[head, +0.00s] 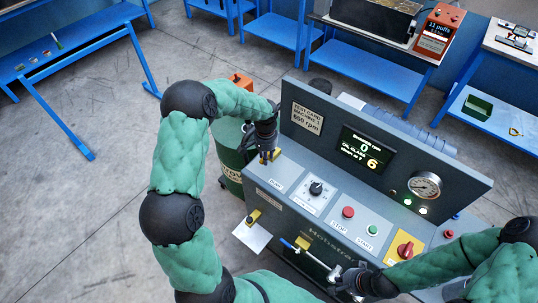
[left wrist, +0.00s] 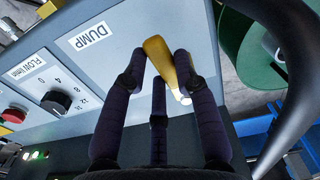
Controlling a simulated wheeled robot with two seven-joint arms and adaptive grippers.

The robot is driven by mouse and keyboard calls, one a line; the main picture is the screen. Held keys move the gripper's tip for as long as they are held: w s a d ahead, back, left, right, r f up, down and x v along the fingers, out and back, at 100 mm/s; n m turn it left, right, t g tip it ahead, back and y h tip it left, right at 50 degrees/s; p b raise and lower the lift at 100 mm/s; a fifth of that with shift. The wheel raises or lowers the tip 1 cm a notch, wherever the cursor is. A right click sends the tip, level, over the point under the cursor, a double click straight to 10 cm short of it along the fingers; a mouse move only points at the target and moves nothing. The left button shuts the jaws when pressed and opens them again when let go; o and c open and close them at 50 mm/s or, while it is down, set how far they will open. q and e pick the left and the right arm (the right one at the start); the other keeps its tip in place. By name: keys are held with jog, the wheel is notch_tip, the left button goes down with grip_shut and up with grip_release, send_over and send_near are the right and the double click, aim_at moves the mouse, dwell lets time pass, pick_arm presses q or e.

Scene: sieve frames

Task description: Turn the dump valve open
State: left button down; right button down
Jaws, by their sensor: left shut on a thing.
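The dump valve shows as a yellow lever (left wrist: 157,52) in the left wrist view, beside the "DUMP" label (left wrist: 89,36) on the grey panel. My left gripper (left wrist: 160,68) is shut on this lever, with fingers on both sides of it. In the head view my left gripper (head: 268,157) is at the far left end of the panel, and only bits of the yellow lever show around its fingers. My right gripper (head: 350,284) is low in front of the machine, near a metal fitting; its fingers are too unclear to tell open from shut.
The panel holds a flow knob (head: 316,188), a red stop button (head: 348,212), a green start button (head: 372,229) and a yellow-backed red switch (head: 405,248). An upright display board (head: 310,150) stands behind them. A green drum (head: 232,150) stands left of the machine.

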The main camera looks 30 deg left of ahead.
pick_arm(q)
jog(key=shift+a+m, duration=0.25)
jog(key=shift+m, duration=0.25)
jog(key=shift+w, duration=0.1)
jog(key=c, duration=0.9)
grip_release()
jog(key=shift+c, duration=0.2)
jog(key=shift+r, duration=0.15)
notch_tip(320, 180, up, 12)
jog(key=shift+f, duration=0.2)
